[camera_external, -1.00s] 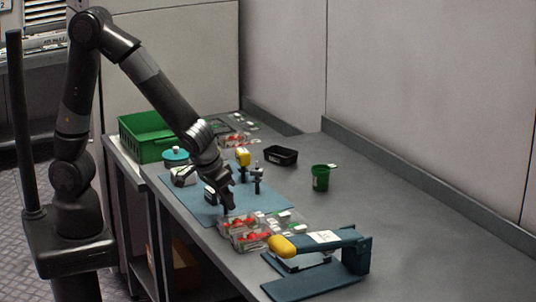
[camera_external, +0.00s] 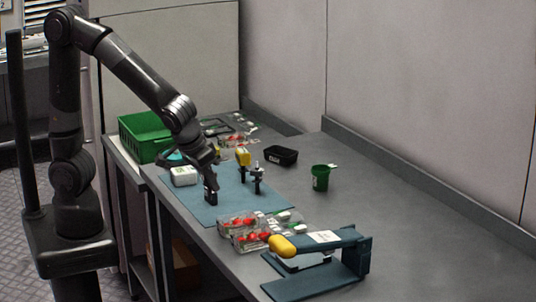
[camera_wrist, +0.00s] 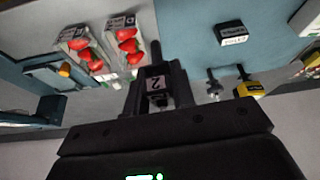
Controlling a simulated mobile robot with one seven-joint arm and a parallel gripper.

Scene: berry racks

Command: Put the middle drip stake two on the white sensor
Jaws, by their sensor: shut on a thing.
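My gripper (camera_wrist: 157,72) is shut on a dark drip stake with a white label reading 2 (camera_wrist: 157,84). In the external view my gripper (camera_external: 208,161) is above the blue mat (camera_external: 228,207), and the held stake is hard to make out there. The white sensor (camera_external: 184,176) is a small white box on the mat, left of my gripper; a white box at the right edge of the wrist view (camera_wrist: 306,18) seems to be it. The held stake is apart from it.
A black labelled block (camera_external: 210,191) stands on the mat just below my gripper. Another dark stake (camera_external: 257,179) and a yellow-topped one (camera_external: 243,156) stand to the right. Strawberry punnets (camera_external: 247,233), a green crate (camera_external: 143,138) and a green cup (camera_external: 320,178) are around.

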